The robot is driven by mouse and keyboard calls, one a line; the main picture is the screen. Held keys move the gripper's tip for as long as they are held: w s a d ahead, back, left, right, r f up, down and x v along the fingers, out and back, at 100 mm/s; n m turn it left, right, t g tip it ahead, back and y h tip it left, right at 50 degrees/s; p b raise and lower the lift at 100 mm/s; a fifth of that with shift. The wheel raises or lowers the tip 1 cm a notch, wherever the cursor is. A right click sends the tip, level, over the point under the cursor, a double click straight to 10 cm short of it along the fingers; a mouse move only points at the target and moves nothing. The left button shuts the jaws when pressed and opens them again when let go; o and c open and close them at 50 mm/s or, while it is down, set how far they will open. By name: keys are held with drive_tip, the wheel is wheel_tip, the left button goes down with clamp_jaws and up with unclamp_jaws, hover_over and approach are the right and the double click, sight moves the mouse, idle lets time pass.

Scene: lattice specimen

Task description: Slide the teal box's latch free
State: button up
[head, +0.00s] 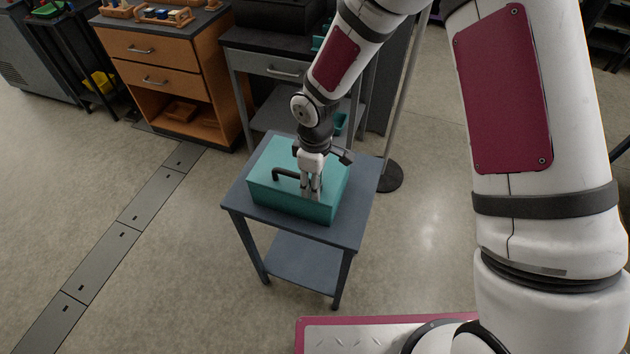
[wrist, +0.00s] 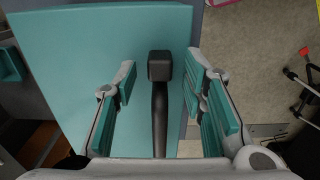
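The teal box (head: 287,202) sits on a small blue-grey table. A dark latch bar (head: 281,172) with a bent end lies along its top. In the wrist view the teal box top (wrist: 95,50) fills the left and middle. The black latch (wrist: 160,105) runs up between my fingers and ends in a square knob. My gripper (head: 312,196) is over the box top at the latch. In the wrist view my gripper (wrist: 160,88) is open, one teal-padded finger on each side of the latch, with gaps on both sides. The latch's near end is hidden by my gripper.
The blue-grey table (head: 357,215) has a narrow bare margin around the box and a lower shelf. An orange drawer cabinet (head: 150,60) and a grey workbench (head: 275,68) stand behind. A pole on a round black base (head: 388,178) is close to the table's right side. Floor is clear at left.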

sight(324, 194)
drive_tip(key=shift+f, duration=0.1)
clamp_jaws()
drive_tip(key=shift+s+d, duration=0.2)
drive_tip(key=shift+d, duration=0.4)
drive_tip(key=shift+s+d, duration=0.2)
drive_tip(key=shift+d, duration=0.4)
unclamp_jaws()
wheel_tip(324, 194, up, 12)
